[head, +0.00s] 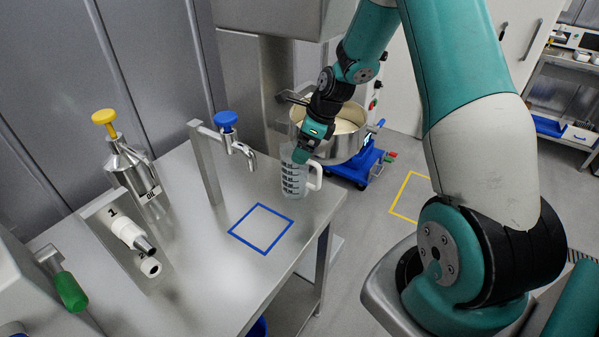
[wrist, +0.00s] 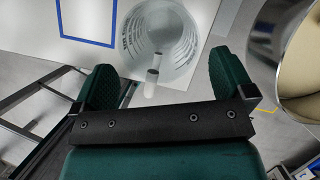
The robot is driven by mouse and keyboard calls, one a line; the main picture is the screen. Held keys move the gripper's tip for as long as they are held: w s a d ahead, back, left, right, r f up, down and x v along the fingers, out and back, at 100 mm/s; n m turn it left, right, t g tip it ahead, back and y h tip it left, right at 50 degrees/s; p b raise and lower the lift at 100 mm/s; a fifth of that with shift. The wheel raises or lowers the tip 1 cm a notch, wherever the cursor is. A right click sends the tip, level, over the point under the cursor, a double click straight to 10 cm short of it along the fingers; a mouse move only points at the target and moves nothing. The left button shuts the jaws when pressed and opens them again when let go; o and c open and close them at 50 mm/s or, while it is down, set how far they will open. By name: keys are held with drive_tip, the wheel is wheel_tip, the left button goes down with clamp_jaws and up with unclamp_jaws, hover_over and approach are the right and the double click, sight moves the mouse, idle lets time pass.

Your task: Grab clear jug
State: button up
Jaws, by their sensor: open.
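The clear jug (head: 293,180) with dark markings and a white handle stands upright on the steel table (head: 215,285), near its right edge, in the head view. In the wrist view the jug (wrist: 160,35) lies beyond the fingertips, its near part between them in the picture. My gripper (wrist: 170,80) is open, with one green finger on each side. In the head view my gripper (head: 302,153) is at the jug's upper part. I cannot tell whether it touches the jug. Nothing is held.
A tap with a blue knob (head: 226,121) stands left of the jug. A blue square outline (head: 262,229) marks the table in front. A large steel pot (head: 345,140) stands behind on a blue base. A steel oil can (head: 130,168) and a numbered holder (head: 113,212) are further left.

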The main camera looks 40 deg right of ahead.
sight(302, 174)
drive_tip(key=p+x, duration=0.2)
drive_tip(key=x, duration=0.3)
drive_tip(key=shift+w, duration=0.1)
drive_tip(key=shift+r, duration=0.1)
drive_tip(key=c, duration=1.1)
drive_tip(key=shift+c, duration=0.2)
